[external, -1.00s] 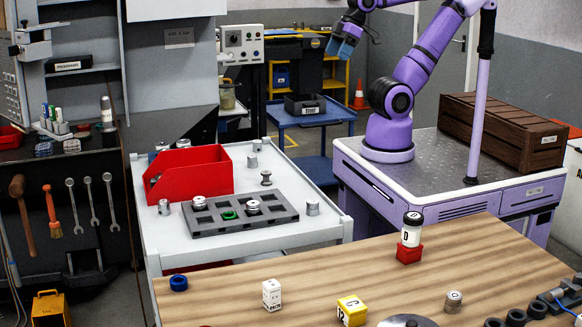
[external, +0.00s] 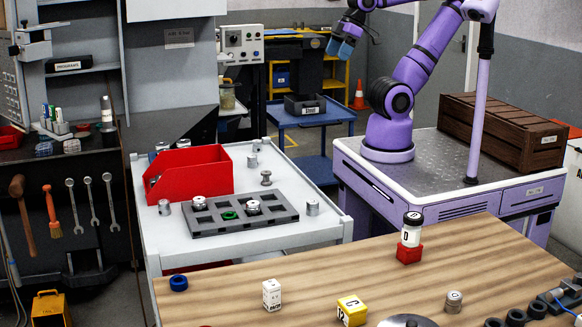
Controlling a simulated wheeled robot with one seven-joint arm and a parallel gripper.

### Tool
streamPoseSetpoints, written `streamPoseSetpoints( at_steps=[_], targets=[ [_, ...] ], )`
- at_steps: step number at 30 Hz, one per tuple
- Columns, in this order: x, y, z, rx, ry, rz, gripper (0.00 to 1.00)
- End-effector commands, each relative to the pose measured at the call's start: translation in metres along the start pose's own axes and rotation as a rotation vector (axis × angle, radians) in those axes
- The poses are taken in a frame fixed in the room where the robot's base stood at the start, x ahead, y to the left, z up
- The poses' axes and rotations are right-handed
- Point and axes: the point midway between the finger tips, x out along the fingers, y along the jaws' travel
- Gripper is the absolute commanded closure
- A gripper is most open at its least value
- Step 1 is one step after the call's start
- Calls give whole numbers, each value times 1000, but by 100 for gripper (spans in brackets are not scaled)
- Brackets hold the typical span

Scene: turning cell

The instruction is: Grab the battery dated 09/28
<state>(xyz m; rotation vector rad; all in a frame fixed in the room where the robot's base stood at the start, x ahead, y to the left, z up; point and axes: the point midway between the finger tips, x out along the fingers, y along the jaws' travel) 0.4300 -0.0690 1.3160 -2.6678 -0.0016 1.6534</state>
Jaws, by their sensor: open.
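A white box-shaped piece (external: 271,295) with small dark print stands on the wooden table at the front; its print is too small to read surely. A yellow block (external: 352,311) with a white label and large letters sits to its right. A white and black cylinder marked D (external: 411,232) stands upright on a red block (external: 408,254). A small grey cylinder (external: 453,302) stands at the right. I cannot tell from here which one bears 09/28. My gripper (external: 341,47), with blue fingers, is open and empty, high up beyond the table and far from these pieces.
A white cart (external: 325,231) beyond the table holds a red bin (external: 198,176), a grey socketed tray (external: 215,228) and several metal parts. A blue ring (external: 179,283) lies at the table's left. Dark round parts (external: 515,318) crowd the right front. Mid-table has free room.

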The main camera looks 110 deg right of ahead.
Motion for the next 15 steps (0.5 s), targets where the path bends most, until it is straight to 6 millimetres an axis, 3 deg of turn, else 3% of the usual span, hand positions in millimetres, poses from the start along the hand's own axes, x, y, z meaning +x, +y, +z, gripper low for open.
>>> streamPoseSetpoints(
  at_steps=[2,5,15],
  targets=[
    [0,0,0,0,0,0,22],
    [0,0,0,0,0,0,38],
    [0,-1,-5,-1,-2,-3,38]
  ],
)
